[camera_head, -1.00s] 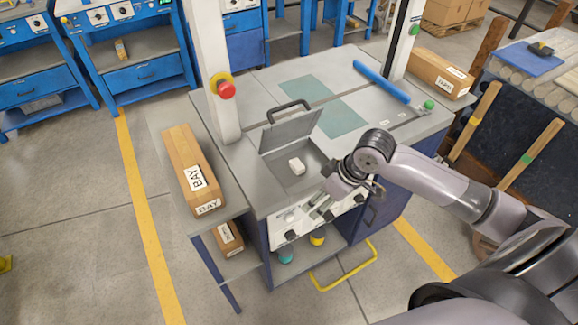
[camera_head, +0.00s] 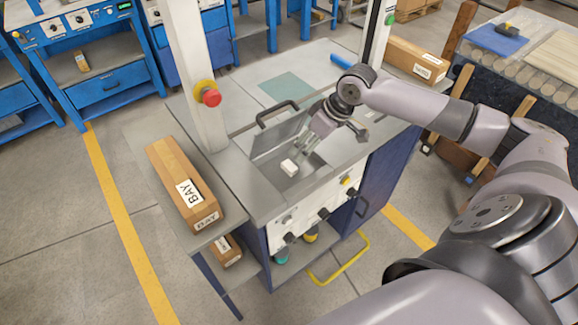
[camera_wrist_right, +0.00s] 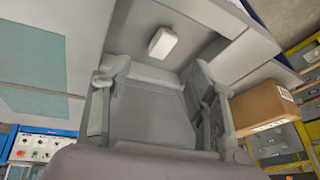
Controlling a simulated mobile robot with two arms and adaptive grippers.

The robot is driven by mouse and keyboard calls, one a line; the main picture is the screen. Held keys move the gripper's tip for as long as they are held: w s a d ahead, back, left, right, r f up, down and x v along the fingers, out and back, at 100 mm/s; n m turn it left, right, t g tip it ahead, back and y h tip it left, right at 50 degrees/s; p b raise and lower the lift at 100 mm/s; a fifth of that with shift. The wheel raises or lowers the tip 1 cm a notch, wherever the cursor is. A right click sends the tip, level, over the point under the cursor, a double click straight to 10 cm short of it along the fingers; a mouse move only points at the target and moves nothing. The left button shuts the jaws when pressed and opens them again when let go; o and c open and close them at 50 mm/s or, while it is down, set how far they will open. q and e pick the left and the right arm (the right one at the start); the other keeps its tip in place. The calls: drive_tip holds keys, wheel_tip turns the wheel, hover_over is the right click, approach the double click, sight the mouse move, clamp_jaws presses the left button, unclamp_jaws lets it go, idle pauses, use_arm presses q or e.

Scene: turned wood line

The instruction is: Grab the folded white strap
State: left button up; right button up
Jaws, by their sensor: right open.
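The folded white strap (camera_head: 289,167) is a small white block lying in the open recess of the grey machine top. It also shows near the top middle of the right wrist view (camera_wrist_right: 162,42). My right gripper (camera_head: 303,150) is over the recess, just up and to the right of the strap in the head view. In the right wrist view its two fingers (camera_wrist_right: 155,85) are spread, with nothing between them, and the strap lies beyond the fingertips. My left gripper is in neither view.
A raised lid with a dark handle (camera_head: 278,135) stands behind the recess. A post with a red button (camera_head: 211,97) rises to the left. A wooden block marked BAY (camera_head: 178,180) lies on the left shelf. Another wooden block (camera_head: 415,60) lies at the back right.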

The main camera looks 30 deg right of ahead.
sight(290, 166)
drive_tip(key=x, duration=0.6)
drive_tip(key=p+x, duration=0.1)
drive_tip(key=x, duration=0.2)
drive_tip(key=shift+w+a, duration=0.1)
drive_tip(key=shift+a, duration=0.2)
drive_tip(key=c, duration=1.1)
